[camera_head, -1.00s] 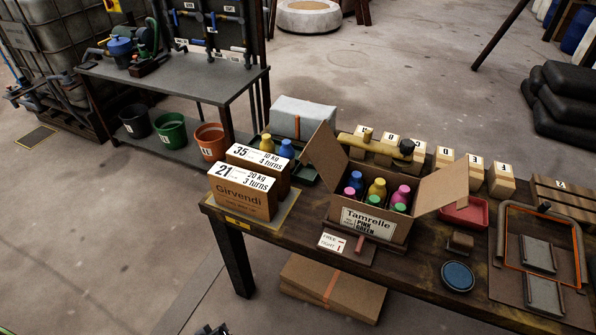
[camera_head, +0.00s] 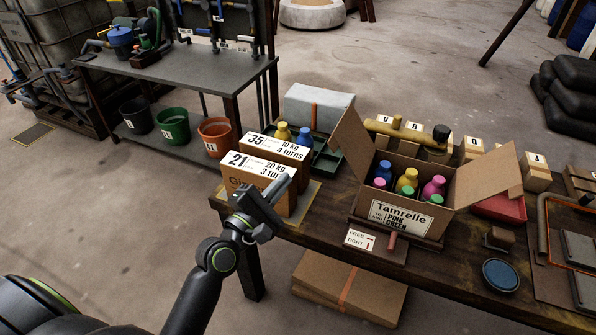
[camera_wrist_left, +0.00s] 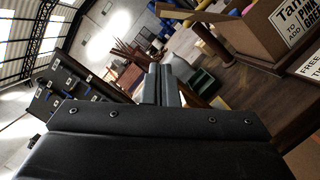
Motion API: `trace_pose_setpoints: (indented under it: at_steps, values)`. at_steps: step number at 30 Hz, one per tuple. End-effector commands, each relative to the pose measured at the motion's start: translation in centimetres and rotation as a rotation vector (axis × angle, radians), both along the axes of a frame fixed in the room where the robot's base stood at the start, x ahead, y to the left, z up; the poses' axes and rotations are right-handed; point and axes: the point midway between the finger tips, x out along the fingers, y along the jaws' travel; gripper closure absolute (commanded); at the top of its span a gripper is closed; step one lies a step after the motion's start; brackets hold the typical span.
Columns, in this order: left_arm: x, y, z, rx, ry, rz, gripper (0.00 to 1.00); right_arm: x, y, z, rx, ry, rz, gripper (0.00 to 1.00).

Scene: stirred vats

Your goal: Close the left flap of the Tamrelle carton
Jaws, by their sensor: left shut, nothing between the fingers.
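The Tamrelle carton (camera_head: 404,217) stands on the wooden table with its top open and several coloured bottles inside. Its left flap (camera_head: 351,141) stands up, tilted outward to the left. Its right flap (camera_head: 489,176) is spread outward to the right. The carton's labelled front also shows at the upper right of the left wrist view (camera_wrist_left: 265,35). My left gripper (camera_head: 284,188) is shut and empty, in front of the Girvendi box and left of the carton, apart from the flap. Its shut fingers also show in the left wrist view (camera_wrist_left: 160,84). My right gripper is not in view.
Boxes marked 21 (camera_head: 252,166) and 35 (camera_head: 277,145) stand left of the carton. A FREE/TIGHT card (camera_head: 360,239) lies before it. A yellowish bar with a black end (camera_head: 405,130) lies behind. A blue round dish (camera_head: 501,275) and a red tray (camera_head: 500,207) are to the right.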

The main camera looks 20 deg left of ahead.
Motion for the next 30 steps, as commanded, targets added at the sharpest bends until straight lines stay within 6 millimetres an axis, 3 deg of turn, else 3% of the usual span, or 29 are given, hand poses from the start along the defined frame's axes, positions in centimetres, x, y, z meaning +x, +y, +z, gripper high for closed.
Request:
trace_pose_setpoints:
  at_steps: [14,21,30]
  values:
    - [8.8,-2.1,1.4,0.004,0.0,0.001,1.0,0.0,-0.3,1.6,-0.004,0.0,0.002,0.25]
    - [8.6,-4.6,3.2,0.0,0.001,0.002,1.0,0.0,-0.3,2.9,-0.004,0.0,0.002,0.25]
    - [8.6,-5.4,3.5,0.004,0.001,0.002,1.0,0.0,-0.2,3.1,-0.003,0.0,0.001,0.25]
